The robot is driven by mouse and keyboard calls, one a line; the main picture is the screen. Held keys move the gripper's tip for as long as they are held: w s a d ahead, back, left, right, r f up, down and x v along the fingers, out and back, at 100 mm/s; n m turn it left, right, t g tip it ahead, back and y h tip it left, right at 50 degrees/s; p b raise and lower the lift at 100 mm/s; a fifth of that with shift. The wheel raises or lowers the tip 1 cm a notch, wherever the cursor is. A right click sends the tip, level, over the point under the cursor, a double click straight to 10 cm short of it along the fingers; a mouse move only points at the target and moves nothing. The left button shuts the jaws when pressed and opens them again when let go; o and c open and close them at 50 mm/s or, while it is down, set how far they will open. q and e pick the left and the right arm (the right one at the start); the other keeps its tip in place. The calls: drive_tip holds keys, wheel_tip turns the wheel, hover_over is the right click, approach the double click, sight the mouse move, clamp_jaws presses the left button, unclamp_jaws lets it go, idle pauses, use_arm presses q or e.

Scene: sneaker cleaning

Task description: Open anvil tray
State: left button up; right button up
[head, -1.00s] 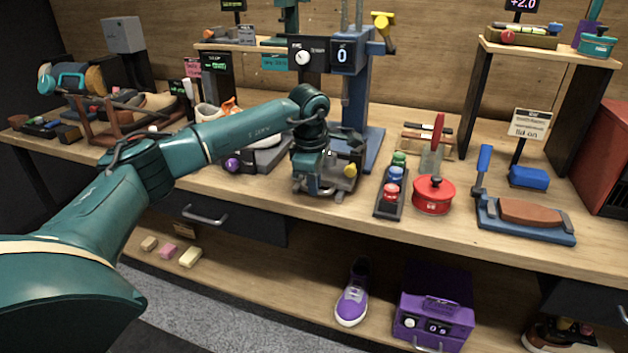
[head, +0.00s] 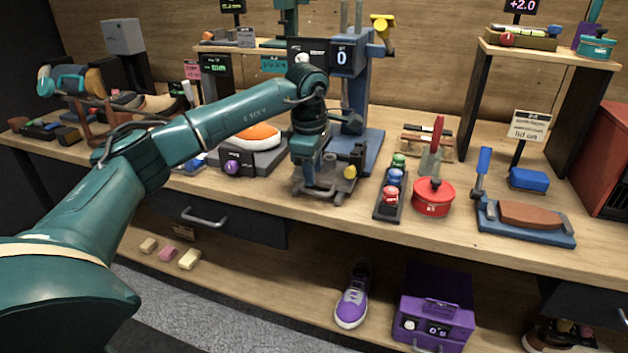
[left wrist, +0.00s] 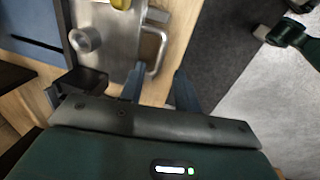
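The anvil tray (head: 343,187) is a grey metal slab at the foot of the blue press, with a yellow knob (head: 350,171) on top. In the left wrist view the tray (left wrist: 112,42) shows a round metal post and a bent-bar handle (left wrist: 160,50) at its edge. My left gripper (head: 310,180) points down over the tray's front left part in the head view. In the left wrist view its two fingers (left wrist: 158,84) are apart, with the handle just ahead of the gap between them. Whether the handle lies between the tips I cannot tell.
The blue press column (head: 358,110) stands behind the tray. A rack of colored knobs (head: 392,190) and a red pot (head: 433,197) stand to its right. An orange-and-white shoe (head: 252,137) sits on a grey unit to the left. The bench's front edge is close.

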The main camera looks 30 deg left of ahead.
use_arm(q)
wheel_tip(320, 180, up, 8)
drive_tip(key=s, duration=0.1)
drive_tip(key=shift+s+d+r, duration=0.2)
drive_tip(key=shift+s+r, duration=0.05)
use_arm(e)
drive_tip(key=shift+w+a+f, duration=0.1)
drive_tip(key=shift+f, duration=0.05)
